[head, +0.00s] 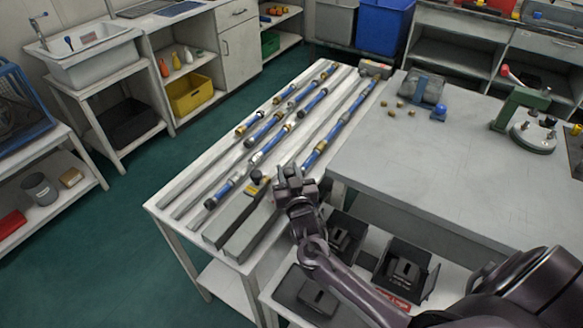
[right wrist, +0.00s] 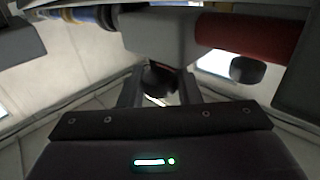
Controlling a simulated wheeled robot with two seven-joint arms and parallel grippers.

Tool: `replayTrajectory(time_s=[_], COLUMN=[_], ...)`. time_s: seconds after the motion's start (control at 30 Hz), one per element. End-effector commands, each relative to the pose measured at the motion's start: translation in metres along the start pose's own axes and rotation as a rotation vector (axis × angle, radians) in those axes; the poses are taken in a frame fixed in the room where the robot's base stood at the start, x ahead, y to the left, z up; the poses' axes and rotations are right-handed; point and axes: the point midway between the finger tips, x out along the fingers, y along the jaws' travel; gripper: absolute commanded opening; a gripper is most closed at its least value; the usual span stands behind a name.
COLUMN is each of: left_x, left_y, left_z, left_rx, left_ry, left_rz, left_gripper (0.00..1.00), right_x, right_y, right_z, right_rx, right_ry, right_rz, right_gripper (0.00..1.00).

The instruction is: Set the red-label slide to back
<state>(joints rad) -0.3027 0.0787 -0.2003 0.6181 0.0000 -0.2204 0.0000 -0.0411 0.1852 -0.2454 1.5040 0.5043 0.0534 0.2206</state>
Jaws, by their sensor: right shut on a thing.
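My right gripper (head: 290,178) is over the near end of the white panel table, at the right end of the grey blocks. In the right wrist view, its fingers (right wrist: 160,88) are shut on a small dark knob (right wrist: 158,76) under a grey body (right wrist: 160,38). A red band (right wrist: 250,34) lies to the right on that body, with a second dark knob (right wrist: 247,70) below it. In the head view, my gripper hides the held knob and any red label there. I cannot tell the slide's position. My left gripper is not in view.
Blue hoses with brass fittings (head: 262,130) lie in rows along the panel table (head: 160,206). A yellow label (head: 253,190) and a black knob (head: 256,176) are just left of my gripper. Black boxes (head: 405,268) stand on a lower shelf.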

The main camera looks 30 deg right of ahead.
Motion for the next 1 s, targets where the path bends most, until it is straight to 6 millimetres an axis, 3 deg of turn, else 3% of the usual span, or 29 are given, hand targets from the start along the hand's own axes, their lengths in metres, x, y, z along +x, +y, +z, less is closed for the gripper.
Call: replayTrajectory(time_s=[0.2,0.53,0.57,0.7,1.0], left_x=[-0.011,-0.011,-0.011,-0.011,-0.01], left_y=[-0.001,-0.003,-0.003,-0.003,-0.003], left_z=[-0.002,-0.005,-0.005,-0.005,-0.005], left_rx=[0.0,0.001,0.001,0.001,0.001], left_ry=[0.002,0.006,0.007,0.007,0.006], left_rz=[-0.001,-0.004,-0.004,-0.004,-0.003], left_gripper=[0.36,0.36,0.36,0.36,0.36], right_x=[-0.028,-0.032,-0.032,-0.031,-0.032], right_y=[-0.028,-0.033,-0.033,-0.032,-0.031], right_z=[0.0,0.002,0.002,0.002,0.001], right_rx=[0.005,0.002,0.002,0.002,0.001], right_ry=[-0.005,-0.004,-0.004,-0.004,-0.003], right_rz=[-0.002,-0.006,-0.006,-0.005,-0.002], right_gripper=[0.0,0.0,0.33,0.51,0.51])
